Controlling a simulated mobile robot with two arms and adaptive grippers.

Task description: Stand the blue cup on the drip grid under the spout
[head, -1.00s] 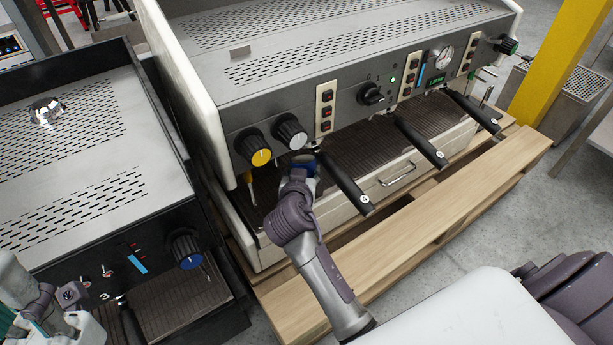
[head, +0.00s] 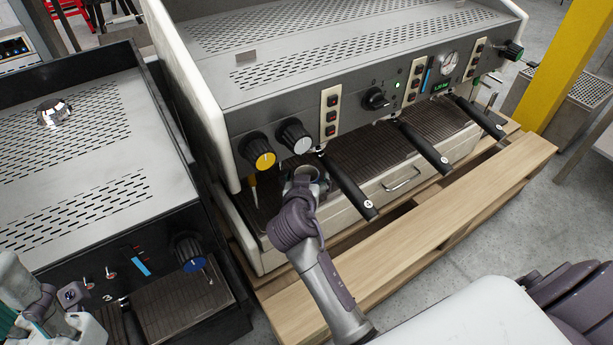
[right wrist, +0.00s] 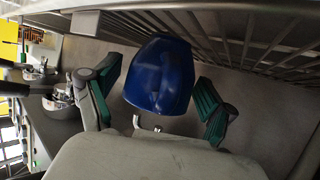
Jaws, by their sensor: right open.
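In the right wrist view the cup (right wrist: 160,75) sits between the two green-padded fingers of my right gripper (right wrist: 158,98), with gaps on both sides. My right gripper is open; my own wrist hides the cup's base in the head view. My left gripper (head: 68,322) is at the lower left corner; its fingers are unclear.
White and yellow knobs (head: 296,137) overhang the cup's place. A yellowish thin wand (head: 254,190) hangs to its left. A second, dark machine (head: 75,185) stands at left. A wooden pallet (head: 420,215) runs along the front, and a yellow post (head: 566,65) stands at right.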

